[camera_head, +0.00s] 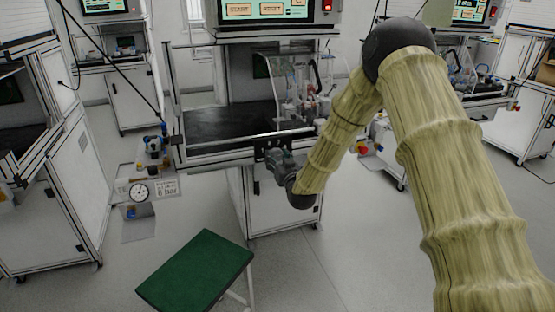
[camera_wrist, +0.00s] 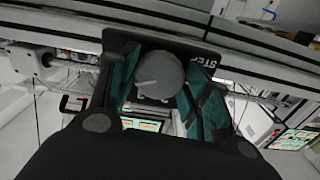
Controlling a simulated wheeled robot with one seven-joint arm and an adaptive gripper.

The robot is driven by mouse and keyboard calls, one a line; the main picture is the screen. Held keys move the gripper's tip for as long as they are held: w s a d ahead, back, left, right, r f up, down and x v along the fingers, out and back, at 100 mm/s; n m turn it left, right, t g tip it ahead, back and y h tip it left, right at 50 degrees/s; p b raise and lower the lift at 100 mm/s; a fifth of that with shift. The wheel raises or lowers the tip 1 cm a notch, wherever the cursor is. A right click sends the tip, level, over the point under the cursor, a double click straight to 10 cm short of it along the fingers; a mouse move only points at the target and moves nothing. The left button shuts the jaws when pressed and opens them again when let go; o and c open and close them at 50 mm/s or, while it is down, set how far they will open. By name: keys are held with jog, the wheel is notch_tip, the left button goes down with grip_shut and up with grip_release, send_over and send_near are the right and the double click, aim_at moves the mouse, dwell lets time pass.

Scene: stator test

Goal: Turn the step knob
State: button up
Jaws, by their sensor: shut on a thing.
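The step knob (camera_wrist: 158,70) is a round grey knob with a pale pointer line toward the left of the wrist view. It sits on a black plate (camera_wrist: 203,58) with partly visible lettering that starts "STE". My gripper (camera_wrist: 160,82) has its dark and teal fingers on either side of the knob and is shut on it. In the head view my gripper (camera_head: 279,162) is at the front edge of the middle workstation, against the black plate (camera_head: 270,144). The knob itself is hidden there.
The middle workstation has a dark worktop (camera_head: 235,122) and a clear guard (camera_head: 285,85) over equipment. A green-topped stool (camera_head: 198,268) stands on the floor in front. Floor right of the stool is clear.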

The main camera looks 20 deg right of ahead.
jog(key=shift+n, duration=0.4)
jog(key=n+b, duration=0.1)
jog(key=n, duration=0.3)
jog(key=shift+n+b, duration=0.5)
jog(key=shift+n, duration=1.5)
jog(key=o, duration=1)
jog(key=shift+o, duration=0.2)
